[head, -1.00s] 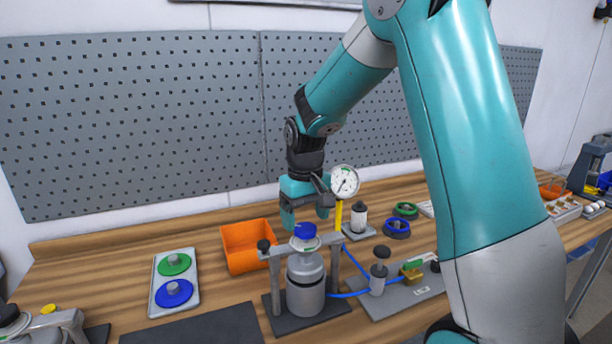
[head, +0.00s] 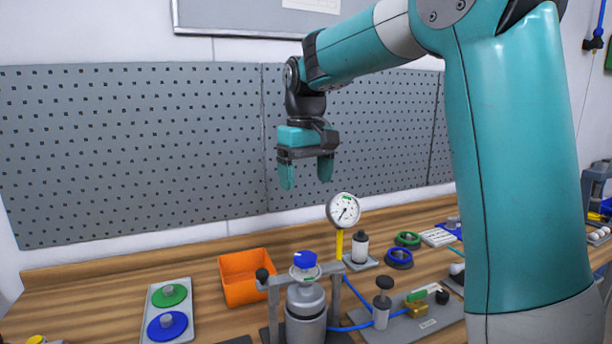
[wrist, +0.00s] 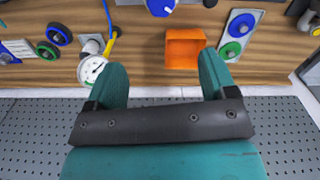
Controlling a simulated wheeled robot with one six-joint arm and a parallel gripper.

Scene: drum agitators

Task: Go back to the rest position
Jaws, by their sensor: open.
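My gripper (head: 306,175) is open and empty, with its fingers pointing down. It hangs in front of the grey pegboard, well above the bench and clear of everything. Its two teal fingers also show in the wrist view (wrist: 160,80), apart with nothing between them. Below it stands a grey vessel (head: 305,305) in a frame, topped by a blue cap (head: 304,260).
A pressure gauge (head: 343,210) on a yellow stem rises behind the vessel. An orange bin (head: 246,277) and a plate with green and blue discs (head: 167,310) lie to the left. Green and blue rings (head: 399,259) lie right. The pegboard (head: 130,150) stands behind.

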